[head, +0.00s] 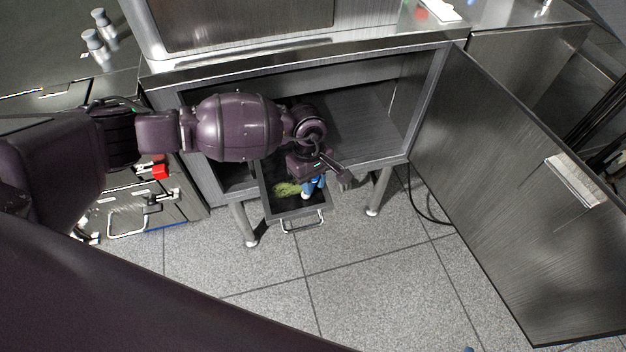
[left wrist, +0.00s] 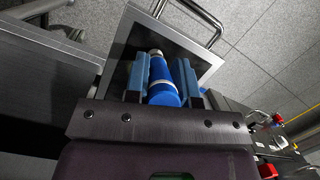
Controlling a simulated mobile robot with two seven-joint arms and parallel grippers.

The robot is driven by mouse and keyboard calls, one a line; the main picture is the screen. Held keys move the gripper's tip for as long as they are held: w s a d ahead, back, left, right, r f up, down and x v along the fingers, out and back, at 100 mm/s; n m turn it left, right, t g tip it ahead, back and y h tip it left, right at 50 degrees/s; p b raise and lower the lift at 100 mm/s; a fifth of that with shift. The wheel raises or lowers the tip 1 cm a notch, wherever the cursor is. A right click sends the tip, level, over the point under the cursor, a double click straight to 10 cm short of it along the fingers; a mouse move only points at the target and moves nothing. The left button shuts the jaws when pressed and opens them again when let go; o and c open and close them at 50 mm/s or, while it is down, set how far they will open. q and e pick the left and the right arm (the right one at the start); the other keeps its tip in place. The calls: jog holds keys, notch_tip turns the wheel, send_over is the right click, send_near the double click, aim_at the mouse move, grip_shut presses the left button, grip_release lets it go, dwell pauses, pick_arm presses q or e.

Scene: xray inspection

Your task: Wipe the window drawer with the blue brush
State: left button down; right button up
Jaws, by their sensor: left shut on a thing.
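The window drawer (head: 267,203) is a small dark tray pulled out below the open cabinet, with a metal bar handle (head: 303,226) at its front. A yellow-green smear (head: 287,188) lies on its floor, left of the gripper. My left gripper (head: 315,181) is inside the drawer's outline, shut on the blue brush (head: 307,194). In the left wrist view the brush (left wrist: 163,80) is a blue cylinder with a pale band, between the two blue fingers, with the drawer (left wrist: 203,60) behind it. The brush's working end is hidden, so contact with the drawer floor is unclear. My right gripper is out of view.
The cabinet door (head: 500,180) stands wide open on the right. The cabinet shelf (head: 365,115) looks empty. Cabinet legs (head: 376,190) flank the drawer. A black cable (head: 418,205) hangs right of it. The tiled floor (head: 380,290) in front is clear.

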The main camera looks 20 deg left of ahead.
pick_arm(q)
jog(key=shift+d, duration=0.15)
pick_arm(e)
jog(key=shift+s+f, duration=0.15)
pick_arm(q)
jog(key=shift+w+d+f, duration=0.1)
jog(key=shift+w+d, duration=0.15)
jog(key=shift+d, duration=0.05)
jog(key=shift+w+d+b, duration=0.3)
jog(key=shift+w+d, duration=0.05)
jog(key=shift+d, duration=0.1)
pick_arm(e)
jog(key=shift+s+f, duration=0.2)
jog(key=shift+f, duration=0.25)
pick_arm(q)
jog(key=shift+a, duration=0.1)
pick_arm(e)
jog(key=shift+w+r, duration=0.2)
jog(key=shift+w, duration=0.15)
pick_arm(q)
jog(key=shift+s+a, duration=0.25)
jog(key=shift+a, duration=0.15)
jog(key=shift+s+a+p, duration=0.3)
jog(key=shift+a, duration=0.1)
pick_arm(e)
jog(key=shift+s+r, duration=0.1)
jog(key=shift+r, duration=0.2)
